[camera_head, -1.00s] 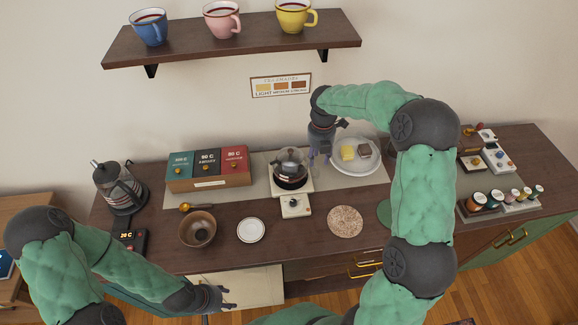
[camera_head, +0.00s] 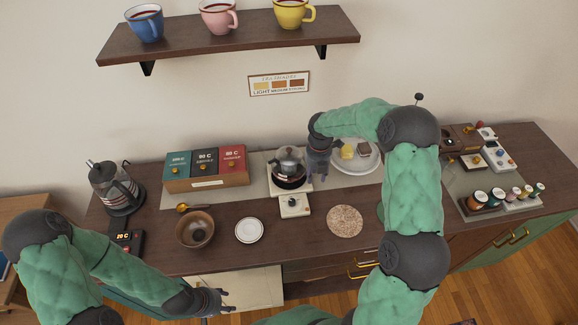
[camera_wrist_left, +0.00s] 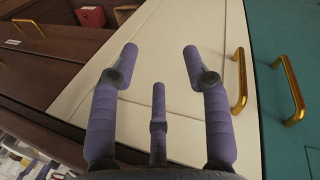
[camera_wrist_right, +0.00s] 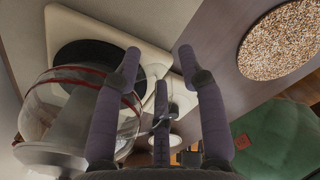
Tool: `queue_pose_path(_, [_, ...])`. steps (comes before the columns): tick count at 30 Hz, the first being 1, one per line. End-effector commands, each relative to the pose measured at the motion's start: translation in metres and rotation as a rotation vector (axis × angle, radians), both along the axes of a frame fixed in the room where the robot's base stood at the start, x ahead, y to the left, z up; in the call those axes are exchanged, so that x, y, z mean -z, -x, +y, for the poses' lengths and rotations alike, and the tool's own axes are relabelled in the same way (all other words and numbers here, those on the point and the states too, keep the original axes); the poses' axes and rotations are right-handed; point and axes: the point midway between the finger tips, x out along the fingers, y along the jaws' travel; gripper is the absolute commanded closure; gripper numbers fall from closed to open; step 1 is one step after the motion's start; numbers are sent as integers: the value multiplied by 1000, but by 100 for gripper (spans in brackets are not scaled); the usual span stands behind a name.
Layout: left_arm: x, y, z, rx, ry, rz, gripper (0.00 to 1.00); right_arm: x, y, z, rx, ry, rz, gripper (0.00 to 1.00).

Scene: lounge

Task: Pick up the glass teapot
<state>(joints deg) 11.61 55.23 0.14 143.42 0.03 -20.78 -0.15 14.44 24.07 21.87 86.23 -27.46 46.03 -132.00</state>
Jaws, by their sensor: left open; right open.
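The glass teapot (camera_head: 289,166) has a dark lid and dark contents and stands upright on a pale warmer (camera_head: 295,205) at the middle of the counter. In the right wrist view its rounded glass body (camera_wrist_right: 60,115) with a red band fills the left side. My right gripper (camera_head: 318,174) is open and low, just right of the teapot. In the right wrist view its fingers (camera_wrist_right: 160,75) partly overlap the glass; I cannot tell if they touch it. My left gripper (camera_head: 226,299) is open and empty in front of the cabinet, low at the counter's front; its fingers (camera_wrist_left: 160,75) face cabinet doors.
Three tea boxes (camera_head: 206,163) stand left of the teapot. A plate with food (camera_head: 372,165) is close behind my right gripper. A brown bowl (camera_head: 194,230), a small white saucer (camera_head: 249,230) and a round cork mat (camera_head: 345,221) lie in front.

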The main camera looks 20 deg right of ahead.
Motion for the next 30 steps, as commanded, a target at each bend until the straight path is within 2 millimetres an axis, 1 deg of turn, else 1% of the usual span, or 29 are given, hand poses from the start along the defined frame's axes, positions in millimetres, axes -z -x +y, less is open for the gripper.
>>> queue_pose_path(1, [0, 0, 0, 0, 0, 0, 52, -1, 0, 0, 0, 0, 0, 59])
queue_pose_path(2, [0, 0, 0, 0, 0, 0, 52, -1, 0, 0, 0, 0, 0, 62])
queue_pose_path(3, [0, 0, 0, 0, 0, 0, 52, -1, 0, 0, 0, 0, 0, 73])
queue_pose_path(6, [0, 0, 0, 0, 0, 0, 52, -1, 0, 0, 0, 0, 0, 100])
queue_pose_path(17, [0, 0, 0, 0, 0, 0, 52, -2, -1, 0, 1, 1, -4, 100])
queue_pose_path(20, [-1, 0, 0, 0, 0, 0, 52, -5, -1, 0, 1, 1, -4, 100])
queue_pose_path(23, [-3, 0, 0, 0, 0, 0, 52, -13, -2, 0, 1, 1, -5, 100])
queue_pose_path(28, [-9, 0, 0, 0, 0, 0, 52, -36, -2, 0, 2, 1, -7, 100])
queue_pose_path(30, [-10, 0, 0, 0, 0, 0, 52, -44, 6, 3, 1, 1, -5, 100])
